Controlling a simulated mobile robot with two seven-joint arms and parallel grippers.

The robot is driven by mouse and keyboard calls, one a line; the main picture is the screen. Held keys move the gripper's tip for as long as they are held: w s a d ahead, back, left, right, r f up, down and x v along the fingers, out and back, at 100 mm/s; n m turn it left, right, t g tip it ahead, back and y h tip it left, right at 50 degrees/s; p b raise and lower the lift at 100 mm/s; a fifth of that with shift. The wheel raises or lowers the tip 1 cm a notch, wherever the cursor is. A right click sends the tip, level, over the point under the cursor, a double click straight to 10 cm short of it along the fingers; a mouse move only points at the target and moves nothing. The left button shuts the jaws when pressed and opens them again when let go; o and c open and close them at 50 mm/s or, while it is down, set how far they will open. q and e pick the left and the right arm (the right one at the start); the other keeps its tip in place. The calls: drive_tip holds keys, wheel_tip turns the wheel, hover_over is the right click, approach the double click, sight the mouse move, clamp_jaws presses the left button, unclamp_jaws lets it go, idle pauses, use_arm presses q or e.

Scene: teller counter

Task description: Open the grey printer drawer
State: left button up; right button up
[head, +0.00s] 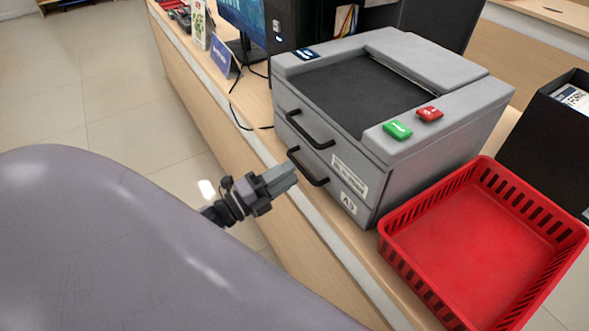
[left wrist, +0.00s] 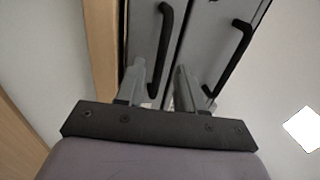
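The grey printer (head: 436,146) stands on the counter with two stacked drawer fronts. The upper drawer has a black bar handle (head: 310,131), and the lower drawer has a similar handle (head: 309,168); both drawers look shut. My left gripper (head: 284,175) is in front of the lower handle. In the left wrist view its two fingers (left wrist: 160,84) are apart, with the end of the lower handle (left wrist: 166,45) showing between them. The upper handle (left wrist: 238,58) lies to the right there. Whether the fingers touch the handle cannot be told. My right gripper is not in view.
A red basket (head: 480,240) stands close to the printer's right side. A black box (head: 555,135) is behind it. A monitor (head: 243,25) and a blue sign (head: 221,56) stand farther along the wooden counter (head: 180,60). Open floor (head: 100,95) lies to the left.

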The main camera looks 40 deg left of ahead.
use_arm(q)
drive_tip(key=shift+x, duration=1.4)
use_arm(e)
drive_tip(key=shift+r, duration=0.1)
use_arm(q)
clamp_jaws()
